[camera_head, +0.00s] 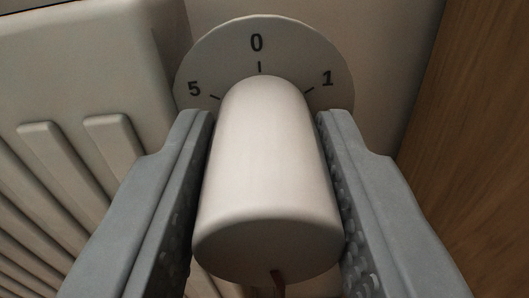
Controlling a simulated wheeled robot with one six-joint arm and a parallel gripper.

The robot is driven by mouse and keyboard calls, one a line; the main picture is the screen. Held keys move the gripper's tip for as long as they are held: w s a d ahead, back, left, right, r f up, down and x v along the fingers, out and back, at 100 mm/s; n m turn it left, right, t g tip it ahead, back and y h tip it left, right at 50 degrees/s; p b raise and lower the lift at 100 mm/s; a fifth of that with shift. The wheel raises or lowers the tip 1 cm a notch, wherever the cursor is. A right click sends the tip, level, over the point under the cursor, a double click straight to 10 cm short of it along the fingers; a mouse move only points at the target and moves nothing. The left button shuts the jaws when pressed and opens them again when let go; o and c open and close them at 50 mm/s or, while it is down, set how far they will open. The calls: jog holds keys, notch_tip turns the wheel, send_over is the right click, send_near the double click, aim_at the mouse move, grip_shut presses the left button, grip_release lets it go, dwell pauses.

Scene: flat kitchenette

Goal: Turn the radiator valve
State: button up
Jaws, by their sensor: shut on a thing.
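The radiator valve (267,170) is a white cylindrical knob in the middle of the camera_head view. A round dial plate (215,60) sits behind it, with 0 at the top, 5 at the left and 1 at the right. A small dark red mark shows on the knob's lower front edge. My gripper (265,120) has one grey finger on each side of the knob and is shut on it. The lower part of the dial is hidden behind the knob and fingers.
A white ribbed radiator (90,70) fills the left side, close to my left finger. A brown wooden panel (480,130) stands at the right edge. A pale wall (390,50) shows between the dial and the panel.

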jog(key=m, duration=0.4)
jog(key=shift+f+m, duration=0.2)
jog(key=shift+m, duration=0.1)
jog(key=shift+d+m, duration=0.1)
jog(key=shift+m, duration=1.7)
jog(key=o, duration=1)
jog(key=shift+c, duration=0.2)
jog(key=shift+s+r, duration=0.1)
jog(key=s, duration=1.7)
jog(key=shift+s+d, duration=0.15)
